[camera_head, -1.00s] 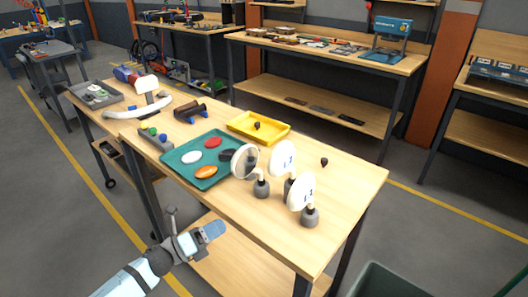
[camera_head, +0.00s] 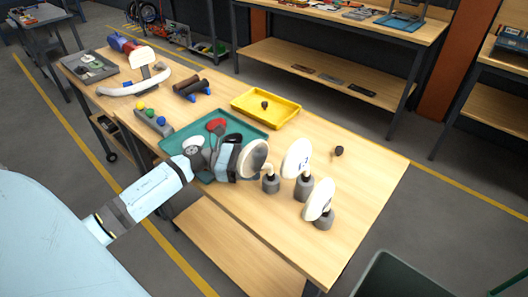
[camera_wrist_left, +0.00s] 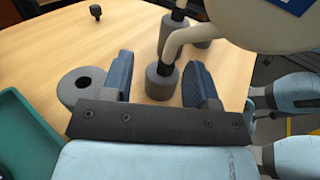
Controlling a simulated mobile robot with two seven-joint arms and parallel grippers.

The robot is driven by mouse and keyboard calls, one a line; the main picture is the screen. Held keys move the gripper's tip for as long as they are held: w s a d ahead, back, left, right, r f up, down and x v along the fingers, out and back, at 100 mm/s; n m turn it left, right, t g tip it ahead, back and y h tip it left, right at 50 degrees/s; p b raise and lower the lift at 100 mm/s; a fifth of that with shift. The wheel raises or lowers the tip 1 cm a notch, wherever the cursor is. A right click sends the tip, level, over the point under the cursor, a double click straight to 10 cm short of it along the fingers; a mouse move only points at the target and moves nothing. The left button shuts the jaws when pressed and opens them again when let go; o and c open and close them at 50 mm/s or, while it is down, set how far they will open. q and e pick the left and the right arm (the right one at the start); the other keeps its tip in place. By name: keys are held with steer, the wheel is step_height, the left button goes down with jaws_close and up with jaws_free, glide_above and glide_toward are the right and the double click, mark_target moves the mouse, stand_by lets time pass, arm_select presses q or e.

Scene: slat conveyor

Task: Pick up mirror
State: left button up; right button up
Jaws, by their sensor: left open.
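Three round white mirrors on bent stems stand upright on grey cylindrical bases near the table's front right. The left one (camera_head: 253,158) is nearest my gripper; the middle one (camera_head: 297,158) and right one (camera_head: 320,200) stand to its right. My left gripper (camera_head: 228,158) is open over the teal tray's right side, beside the left mirror. In the left wrist view, a grey base (camera_wrist_left: 160,82) with a bent cream stem lies between the two dark blue fingers, with gaps on both sides. A large white disc (camera_wrist_left: 255,22) fills the upper right there.
The teal tray (camera_head: 173,138), partly hidden by my arm, holds a red oval piece. A yellow tray (camera_head: 285,122) sits behind it. A green bin (camera_head: 405,275) is below the table's right end.

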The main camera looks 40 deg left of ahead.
mark_target(275, 175)
arm_select(q)
steer(key=shift+w+d+p, duration=0.2)
steer(key=shift+d+p, duration=0.15)
steer(key=shift+d, duration=0.8)
steer(key=x, duration=0.1)
steer(key=p+x, duration=0.1)
steer(key=x, duration=0.1)
steer(key=shift+s+d, duration=0.1)
steer(key=shift+d, duration=0.5)
steer(key=shift+w+f, duration=0.15)
steer(key=shift+w, duration=0.05)
arm_select(e)
steer(key=shift+s+a+r, duration=0.1)
steer(key=shift+s+r, duration=0.15)
steer(key=shift+s, duration=0.25)
steer(key=shift+s+a+r, duration=0.1)
steer(key=shift+s+r, duration=0.15)
steer(key=shift+s, duration=0.25)
arm_select(q)
jaws_close()
arm_select(e)
steer(key=shift+d, duration=0.1)
